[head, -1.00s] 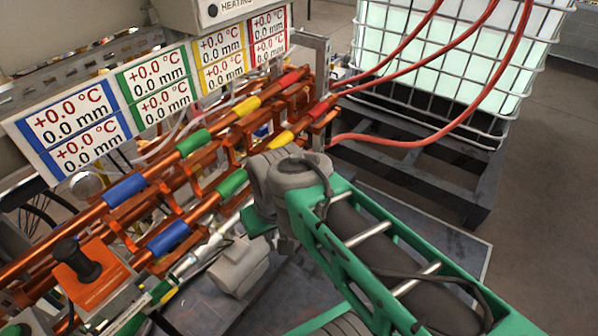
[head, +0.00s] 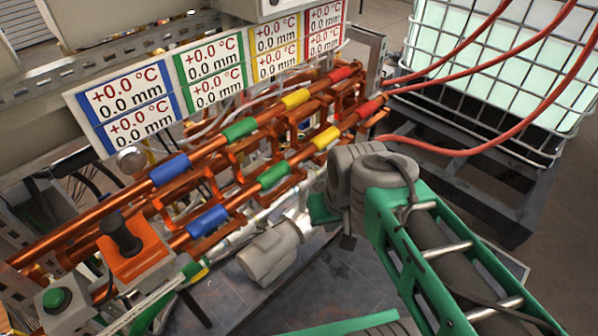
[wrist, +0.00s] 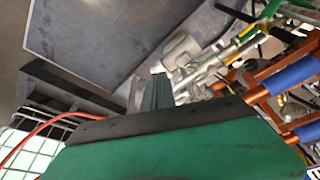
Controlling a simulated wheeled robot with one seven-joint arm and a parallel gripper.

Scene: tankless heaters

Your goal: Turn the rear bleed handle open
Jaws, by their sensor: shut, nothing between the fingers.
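My gripper shows in the wrist view (wrist: 158,92), with its dark fingers together and nothing between them. In that view the fingers point at the grey motor or pump body (wrist: 182,48) beside the pipes. In the head view my green arm reaches in from the lower right, and the fingers are mostly hidden behind its wrist. Small green and yellow parts, possibly valve handles, show at the lower left of the head view (head: 194,270) and at the upper right of the wrist view (wrist: 246,42). I cannot tell which one is the rear bleed handle.
Copper pipes with coloured bands (head: 208,219) run diagonally under the display panels (head: 127,105). An orange box with a black knob (head: 134,256) stands at left. Red hoses (head: 455,152) lead to a caged tank (head: 490,75). Grey floor plate lies below the pump.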

